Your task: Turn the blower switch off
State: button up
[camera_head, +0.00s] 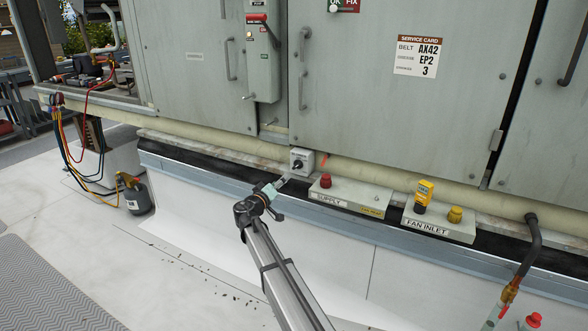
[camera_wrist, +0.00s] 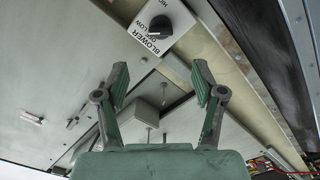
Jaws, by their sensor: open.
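The blower switch (camera_head: 301,161) is a small light grey box with a black rotary knob, at the lower edge of the cabinet. In the wrist view, the blower switch (camera_wrist: 148,38) shows tilted at the top, with lettering for BLOWER, OFF, LOW and HIGH. Its black knob (camera_wrist: 165,28) is in plain view; which mark it points to I cannot tell. My gripper (camera_head: 283,181) is just below and left of the switch in the head view. In the wrist view my gripper (camera_wrist: 160,84) is open and empty, fingers apart, with the knob beyond the tips, not between them.
A SUPPLY box (camera_head: 350,196) with a red knob and a FAN INLET box (camera_head: 438,222) with yellow parts stand right of my gripper. A red-handled switch panel (camera_head: 262,50) is above. Hoses and a black canister (camera_head: 137,198) are at left.

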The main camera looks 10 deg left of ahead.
aim_at(295, 167)
jog(key=x, duration=1.2)
jog(key=shift+w+d, duration=0.15)
jog(key=shift+w, duration=0.2)
jog(key=c, duration=1.1)
